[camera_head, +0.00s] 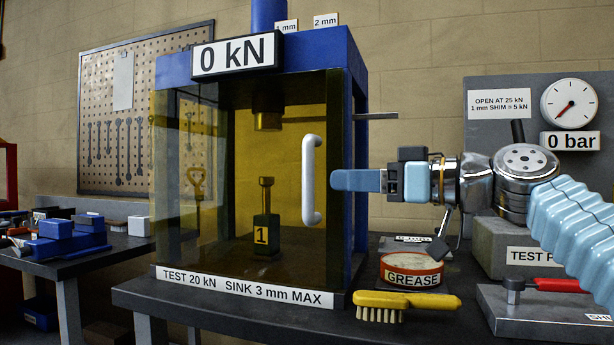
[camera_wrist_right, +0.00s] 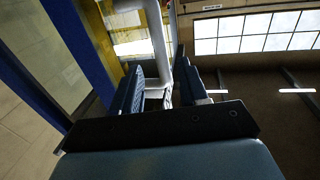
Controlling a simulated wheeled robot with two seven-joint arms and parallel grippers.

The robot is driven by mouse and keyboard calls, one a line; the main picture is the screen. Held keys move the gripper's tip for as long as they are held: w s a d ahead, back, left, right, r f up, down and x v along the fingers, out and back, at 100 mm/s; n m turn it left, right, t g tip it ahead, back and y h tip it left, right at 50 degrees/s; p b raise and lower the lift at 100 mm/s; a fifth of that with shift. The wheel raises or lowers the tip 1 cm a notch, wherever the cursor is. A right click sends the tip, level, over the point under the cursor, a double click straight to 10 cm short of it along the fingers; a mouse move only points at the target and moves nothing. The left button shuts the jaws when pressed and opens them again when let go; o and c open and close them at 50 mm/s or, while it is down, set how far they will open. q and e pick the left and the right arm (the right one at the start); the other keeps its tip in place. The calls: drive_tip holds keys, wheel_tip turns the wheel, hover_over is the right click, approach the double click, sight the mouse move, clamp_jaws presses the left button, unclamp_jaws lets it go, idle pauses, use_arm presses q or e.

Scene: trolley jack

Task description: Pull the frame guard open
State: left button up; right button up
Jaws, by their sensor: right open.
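The frame guard (camera_head: 240,215) is a yellow-tinted clear panel on the front of the blue press frame and looks shut. Its white upright handle (camera_head: 308,180) is at the panel's right side. My right gripper (camera_head: 333,180) points left, open and empty, with its blue fingertips just right of the handle. In the right wrist view, the white handle (camera_wrist_right: 158,40) lies ahead, in line with the gap between the open fingers (camera_wrist_right: 160,75). I cannot tell whether they touch it. Behind the guard stands a dark jack marked 1 (camera_head: 265,225). My left gripper is not in view.
A red GREASE tin (camera_head: 410,272) and a yellow brush (camera_head: 405,301) lie on the bench below my right arm. A gauge (camera_head: 569,104) reading 0 bar stands at the right. A side table with blue tools (camera_head: 65,240) is at the left.

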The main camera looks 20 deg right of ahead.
drive_tip(key=p, duration=0.1)
hover_over(309, 218)
drive_tip(key=w, duration=0.1)
drive_tip(key=shift+d, duration=0.1)
clamp_jaws()
